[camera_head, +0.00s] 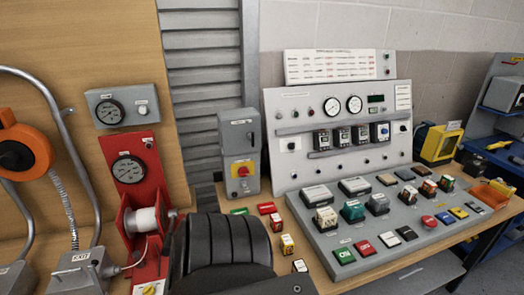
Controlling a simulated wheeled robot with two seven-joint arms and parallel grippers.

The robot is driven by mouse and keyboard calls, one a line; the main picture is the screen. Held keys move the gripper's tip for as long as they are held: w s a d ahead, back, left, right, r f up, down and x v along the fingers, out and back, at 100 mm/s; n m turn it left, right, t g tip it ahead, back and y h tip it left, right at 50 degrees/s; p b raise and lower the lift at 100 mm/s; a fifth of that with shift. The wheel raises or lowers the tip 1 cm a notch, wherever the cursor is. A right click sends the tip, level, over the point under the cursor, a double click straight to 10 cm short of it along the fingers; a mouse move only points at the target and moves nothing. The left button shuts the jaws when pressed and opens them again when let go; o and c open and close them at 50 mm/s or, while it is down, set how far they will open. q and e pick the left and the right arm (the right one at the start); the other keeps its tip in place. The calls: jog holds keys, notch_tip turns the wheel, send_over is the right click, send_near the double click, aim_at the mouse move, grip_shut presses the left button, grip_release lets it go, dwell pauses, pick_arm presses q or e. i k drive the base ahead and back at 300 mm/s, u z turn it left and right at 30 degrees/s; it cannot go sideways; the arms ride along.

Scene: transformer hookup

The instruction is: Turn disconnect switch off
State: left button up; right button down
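The disconnect switch (240,152) is a grey upright box standing at the back left of the bench, against the slatted wall. A red rotary knob (242,171) on a yellow plate sits on its lower front. The knob's exact angle is too small to read. Neither of my grippers can be made out in the head view. A large black ribbed part (220,245) fills the bottom centre, in front of and below the switch box. I cannot tell whether it belongs to my arm. It hides part of the bench, but the knob is unobstructed.
A sloped grey console (390,225) with several coloured blocks and buttons lies right of the switch, before an upright meter panel (338,115). Small red, green and yellow blocks sit on the bench near the box. A red stand with a white spool (145,219) is at left.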

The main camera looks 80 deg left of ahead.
aim_at(243, 171)
jog(key=i, duration=1.7)
jog(key=u, duration=2.35)
